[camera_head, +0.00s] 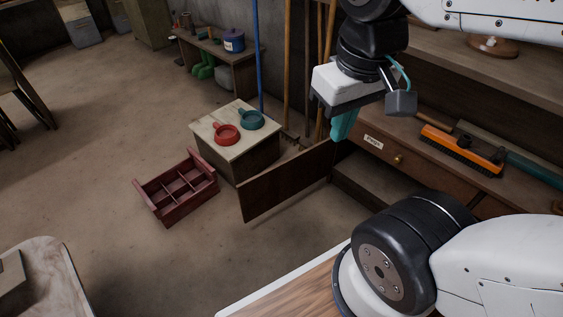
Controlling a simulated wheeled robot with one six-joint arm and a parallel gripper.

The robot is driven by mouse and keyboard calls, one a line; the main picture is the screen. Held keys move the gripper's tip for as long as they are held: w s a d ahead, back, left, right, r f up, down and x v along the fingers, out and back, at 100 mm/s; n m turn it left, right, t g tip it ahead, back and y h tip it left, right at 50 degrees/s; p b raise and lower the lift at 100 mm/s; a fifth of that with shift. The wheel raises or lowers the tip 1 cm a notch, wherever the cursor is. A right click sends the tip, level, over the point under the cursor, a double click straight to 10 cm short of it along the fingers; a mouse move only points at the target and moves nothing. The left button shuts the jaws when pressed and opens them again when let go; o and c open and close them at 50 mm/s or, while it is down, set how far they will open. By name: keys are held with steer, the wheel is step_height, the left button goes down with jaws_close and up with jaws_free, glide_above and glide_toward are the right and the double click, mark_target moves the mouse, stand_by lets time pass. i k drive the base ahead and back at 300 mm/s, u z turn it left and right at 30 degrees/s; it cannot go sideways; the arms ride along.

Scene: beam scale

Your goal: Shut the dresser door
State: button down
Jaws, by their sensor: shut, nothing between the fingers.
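The dresser (440,172) stands at the right, with a dark wooden carcass and a labelled drawer with a brass knob. Its dark brown door (285,182) stands open, swung out to the left over the floor. Its right end meets the dresser's left part, and an open dark compartment shows beside it. My gripper (341,128) points down with teal fingers shut and empty. In the picture it is just above the door's right end; whether it touches the door I cannot tell.
A small wooden crate-table (208,127) with a red pan (227,134) and a teal pan (251,119) stands behind the door. A red divided tray (188,203) lies on the floor left of the door. Poles (288,70) lean at the back. Floor in front of the door is clear.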

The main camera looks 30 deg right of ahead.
mark_target(262, 192)
steer(key=z, duration=0.05)
steer(key=i, duration=1)
